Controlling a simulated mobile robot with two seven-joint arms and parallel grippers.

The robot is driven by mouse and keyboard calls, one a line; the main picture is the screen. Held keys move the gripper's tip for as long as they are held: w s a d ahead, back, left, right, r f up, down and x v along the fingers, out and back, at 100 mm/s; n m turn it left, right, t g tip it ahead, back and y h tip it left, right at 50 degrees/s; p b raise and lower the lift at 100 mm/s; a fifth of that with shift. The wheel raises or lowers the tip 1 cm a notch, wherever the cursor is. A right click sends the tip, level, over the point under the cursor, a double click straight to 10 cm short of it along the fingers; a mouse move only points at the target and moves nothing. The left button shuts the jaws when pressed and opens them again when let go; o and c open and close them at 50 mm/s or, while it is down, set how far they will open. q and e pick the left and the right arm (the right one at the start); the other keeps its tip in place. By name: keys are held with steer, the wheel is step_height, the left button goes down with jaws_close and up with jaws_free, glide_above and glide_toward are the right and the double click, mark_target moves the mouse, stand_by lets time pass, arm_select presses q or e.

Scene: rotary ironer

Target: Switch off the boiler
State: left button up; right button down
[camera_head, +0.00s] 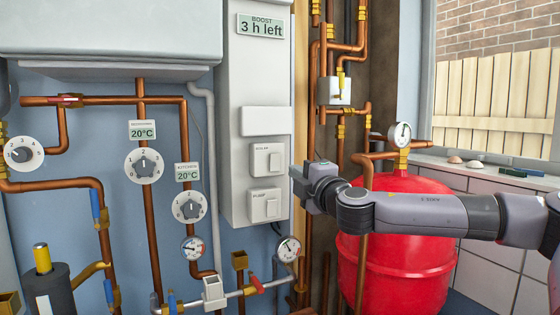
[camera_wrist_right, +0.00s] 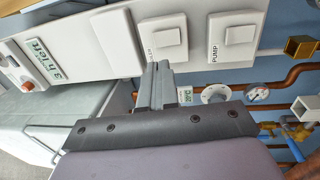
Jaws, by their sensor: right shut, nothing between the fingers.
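The upper switch (camera_head: 268,159), with a small label that seems to read BOILER, is a white square rocker on the tall white panel (camera_head: 240,100). It also shows in the wrist view (camera_wrist_right: 163,38), its label partly hidden by my fingers. Which way its rocker is set is unclear. My right gripper (camera_head: 294,178) is shut and empty, just right of this switch in the head view. In the wrist view its closed fingers (camera_wrist_right: 158,68) point at the switch's lower edge; contact cannot be told. My left gripper is in neither view.
A similar PUMP switch (camera_head: 264,206) sits directly below. A BOOST display (camera_head: 260,26) reads "3 h left". A red tank (camera_head: 400,245) stands under my right arm. Copper pipes (camera_head: 310,120) run close behind the gripper. Numbered dials (camera_head: 144,165) are on the left.

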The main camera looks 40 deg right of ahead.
mark_target(275, 158)
steer(key=shift+p+x, duration=0.4)
steer(key=shift+x, duration=4.2)
steer(key=shift+a, duration=0.1)
steer(key=shift+w+b, duration=0.15)
steer(key=shift+b, duration=0.45)
steer(key=shift+r, duration=0.1)
